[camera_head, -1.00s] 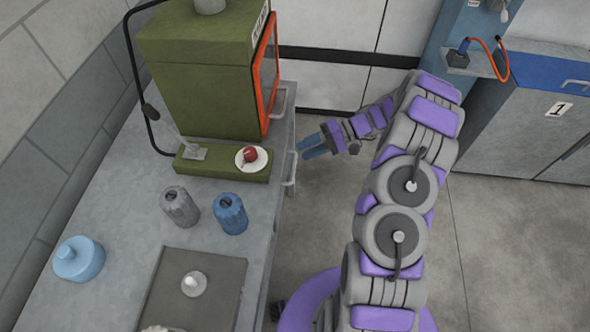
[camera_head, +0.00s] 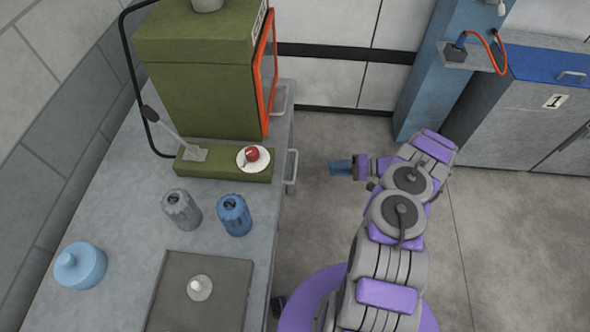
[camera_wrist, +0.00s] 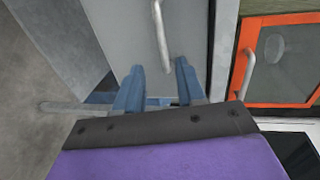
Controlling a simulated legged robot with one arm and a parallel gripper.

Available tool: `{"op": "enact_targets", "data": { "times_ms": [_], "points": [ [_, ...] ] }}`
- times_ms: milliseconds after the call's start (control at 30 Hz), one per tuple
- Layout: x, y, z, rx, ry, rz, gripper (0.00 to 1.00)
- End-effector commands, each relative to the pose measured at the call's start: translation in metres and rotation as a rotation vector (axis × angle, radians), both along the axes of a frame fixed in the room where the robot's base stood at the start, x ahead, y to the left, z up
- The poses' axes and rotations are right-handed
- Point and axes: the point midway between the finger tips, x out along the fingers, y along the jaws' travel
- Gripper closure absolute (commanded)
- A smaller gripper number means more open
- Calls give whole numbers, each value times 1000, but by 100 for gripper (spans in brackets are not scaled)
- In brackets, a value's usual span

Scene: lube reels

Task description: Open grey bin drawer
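The grey bench (camera_head: 262,222) has grey drawer fronts on its right side. One handle (camera_head: 291,170) sticks out beside the green ledge, and a second handle (camera_head: 280,101) is farther back. My gripper (camera_head: 333,167) is out over the floor, to the right of the nearer handle and apart from it in the head view. In the wrist view, my gripper (camera_wrist: 159,67) has its two blue fingers spread with nothing held. A grey panel (camera_wrist: 120,30) with a bar handle (camera_wrist: 160,35) lies beyond the fingertips. Another grey bar (camera_wrist: 75,107) runs partly hidden behind the left finger.
A green machine (camera_head: 200,95) with an orange-framed door (camera_head: 265,75) stands on the bench. A red item on a white plate (camera_head: 254,165), grey and blue bottles (camera_head: 234,215) and a light-blue container (camera_head: 80,266) are also there.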

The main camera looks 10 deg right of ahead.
Motion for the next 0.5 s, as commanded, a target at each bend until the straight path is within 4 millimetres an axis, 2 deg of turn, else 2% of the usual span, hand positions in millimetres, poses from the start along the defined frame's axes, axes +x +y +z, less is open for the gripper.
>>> {"op": "enact_targets", "data": {
  "times_ms": [500],
  "points": [
    [30,97,-21,3,1,5,61]
  ]
}}
